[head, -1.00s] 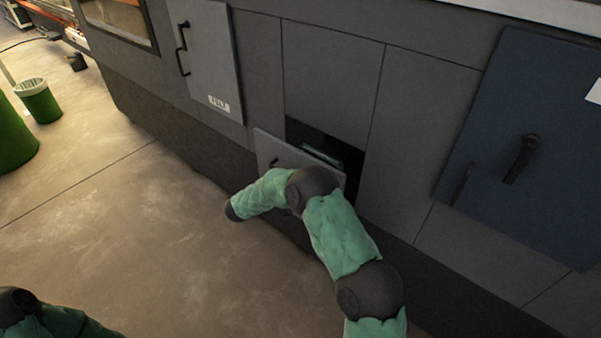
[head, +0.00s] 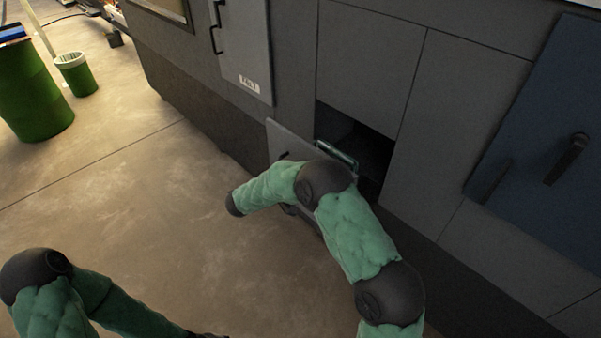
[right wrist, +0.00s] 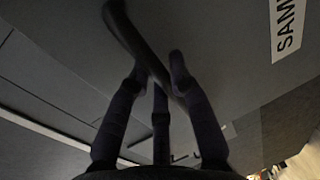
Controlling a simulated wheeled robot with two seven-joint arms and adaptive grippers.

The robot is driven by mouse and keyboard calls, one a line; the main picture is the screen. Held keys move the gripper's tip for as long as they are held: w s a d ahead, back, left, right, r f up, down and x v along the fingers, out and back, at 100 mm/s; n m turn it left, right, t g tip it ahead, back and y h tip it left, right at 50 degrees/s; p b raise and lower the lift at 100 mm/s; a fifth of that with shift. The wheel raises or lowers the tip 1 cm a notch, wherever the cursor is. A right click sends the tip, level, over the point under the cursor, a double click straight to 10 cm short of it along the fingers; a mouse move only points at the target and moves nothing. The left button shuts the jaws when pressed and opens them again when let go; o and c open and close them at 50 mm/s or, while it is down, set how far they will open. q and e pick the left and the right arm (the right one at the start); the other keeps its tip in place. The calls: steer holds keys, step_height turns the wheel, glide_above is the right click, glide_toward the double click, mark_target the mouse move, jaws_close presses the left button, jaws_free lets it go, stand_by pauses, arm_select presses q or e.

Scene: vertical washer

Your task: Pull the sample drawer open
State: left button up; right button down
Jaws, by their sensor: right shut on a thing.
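The sample drawer's grey front (head: 288,138) stands out from the dark opening (head: 368,158) in the grey cabinet, with a greenish object (head: 337,152) showing behind the front. In the right wrist view, the drawer's dark curved handle (right wrist: 135,35) runs between the fingers of my right gripper (right wrist: 157,68), which are shut on it. A white label reading "SAM" (right wrist: 289,25) is partly visible on the front. In the head view my right arm hides the right gripper and the lower part of the drawer. My left arm is at lower left; its gripper is mostly cut off by the bottom edge.
A grey cabinet door (head: 243,50) with a black handle is above left of the drawer. A blue door (head: 545,130) with a dark handle is at right. A green drum (head: 35,95) and a green bin (head: 77,76) stand at far left. Floor left of the drawer is clear.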

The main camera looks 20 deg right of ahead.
steer(key=shift+f, duration=0.1)
steer(key=c, duration=1.1)
jaws_free()
steer(key=shift+a, duration=0.1)
steer(key=v, duration=1.2)
